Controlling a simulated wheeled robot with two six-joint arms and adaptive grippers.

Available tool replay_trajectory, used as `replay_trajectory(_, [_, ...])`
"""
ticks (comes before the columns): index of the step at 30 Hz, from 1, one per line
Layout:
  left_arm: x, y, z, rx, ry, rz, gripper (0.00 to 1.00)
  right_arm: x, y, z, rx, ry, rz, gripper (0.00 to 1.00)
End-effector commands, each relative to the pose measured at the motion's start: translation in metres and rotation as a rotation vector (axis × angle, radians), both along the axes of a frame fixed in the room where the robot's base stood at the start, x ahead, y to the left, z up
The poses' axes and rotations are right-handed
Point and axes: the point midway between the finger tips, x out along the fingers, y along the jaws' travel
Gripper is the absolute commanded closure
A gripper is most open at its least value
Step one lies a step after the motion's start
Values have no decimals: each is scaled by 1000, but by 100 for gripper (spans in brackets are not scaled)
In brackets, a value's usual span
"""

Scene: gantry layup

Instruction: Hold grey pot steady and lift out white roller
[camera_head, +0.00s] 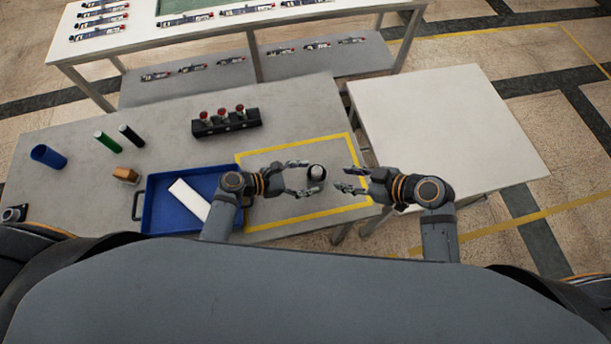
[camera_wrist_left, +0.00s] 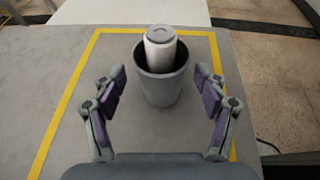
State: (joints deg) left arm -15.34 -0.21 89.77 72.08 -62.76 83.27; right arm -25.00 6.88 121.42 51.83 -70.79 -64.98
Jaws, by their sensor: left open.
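The grey pot (camera_wrist_left: 163,87) stands upright inside the yellow-taped rectangle, and the white roller (camera_wrist_left: 160,50) stands in it with its top above the rim. In the head view the white roller (camera_head: 316,172) shows as a small pale top between my two grippers, with little of the pot visible. My left gripper (camera_head: 306,177) is open, its fingers to either side of the pot and apart from it in the wrist view (camera_wrist_left: 162,88). My right gripper (camera_head: 346,177) is on the pot's right side with its fingers spread and nothing between them.
A blue tray (camera_head: 152,222) holding a white block (camera_head: 189,199) sits left of the taped area. A black rack (camera_head: 226,127) with red-topped items stands behind. A bare white table (camera_head: 445,125) adjoins at right.

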Motion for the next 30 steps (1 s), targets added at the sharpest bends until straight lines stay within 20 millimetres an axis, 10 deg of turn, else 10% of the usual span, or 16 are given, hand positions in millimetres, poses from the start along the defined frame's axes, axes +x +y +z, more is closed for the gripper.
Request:
replay_trajectory(18, [25,-60,-27,-3,4,0,27,0,0,0,0,0,0,62])
replay_trajectory(30, [26,-64,-29,-1,3,-1,37,0,0,0,0,0,0,62])
